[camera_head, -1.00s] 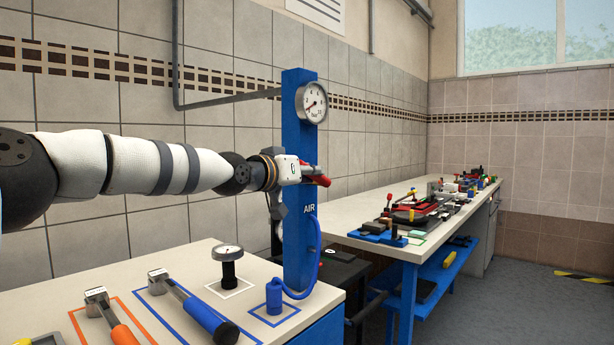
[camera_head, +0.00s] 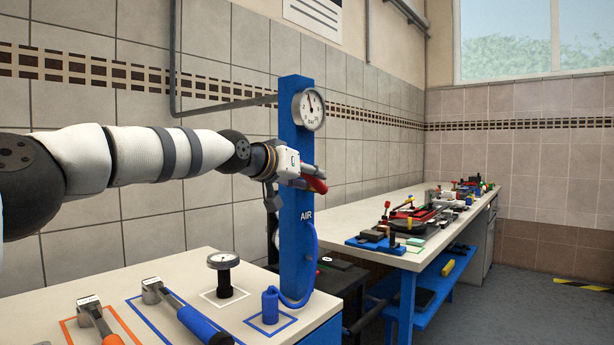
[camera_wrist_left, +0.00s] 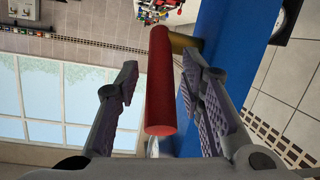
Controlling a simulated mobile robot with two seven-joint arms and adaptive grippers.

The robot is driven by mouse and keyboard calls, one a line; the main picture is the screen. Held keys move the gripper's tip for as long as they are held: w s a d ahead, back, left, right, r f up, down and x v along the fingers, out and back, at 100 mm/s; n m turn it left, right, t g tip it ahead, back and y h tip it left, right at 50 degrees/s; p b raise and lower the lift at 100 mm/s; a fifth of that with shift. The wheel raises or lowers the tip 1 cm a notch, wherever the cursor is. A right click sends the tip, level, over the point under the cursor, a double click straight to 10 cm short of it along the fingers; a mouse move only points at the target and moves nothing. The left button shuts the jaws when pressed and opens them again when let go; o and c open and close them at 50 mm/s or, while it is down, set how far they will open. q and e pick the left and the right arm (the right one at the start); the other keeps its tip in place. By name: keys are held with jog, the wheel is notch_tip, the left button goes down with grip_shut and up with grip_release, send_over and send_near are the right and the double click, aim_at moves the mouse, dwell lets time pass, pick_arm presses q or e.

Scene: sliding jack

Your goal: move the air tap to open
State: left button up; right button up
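The air tap's red handle (camera_head: 316,184) sits on the front of the blue post (camera_head: 297,240), above the word AIR. My left gripper (camera_head: 308,180) is at this handle, coming from the left. In the left wrist view the red handle (camera_wrist_left: 160,85) lies between the two spread fingers of my left gripper (camera_wrist_left: 161,68). There is a clear gap to the left finger and a smaller one to the right finger. A brass-coloured part (camera_wrist_left: 183,43) shows behind the handle. The round pressure gauge (camera_head: 309,109) above has its needle pointing up. My right gripper is out of view.
The near bench (camera_head: 150,268) holds a black-based dial gauge (camera_head: 224,272), a blue fitting (camera_head: 270,304) with a blue hose (camera_head: 311,265), and hammers. A long bench (camera_head: 345,222) with several fixtures runs along the wall at right.

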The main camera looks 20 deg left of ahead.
pick_arm(q)
jog(key=shift+s+r, duration=0.2)
jog(key=shift+s, duration=0.05)
jog(key=v, duration=1.1)
jog(key=shift+s, duration=0.25)
jog(key=shift+a, duration=0.15)
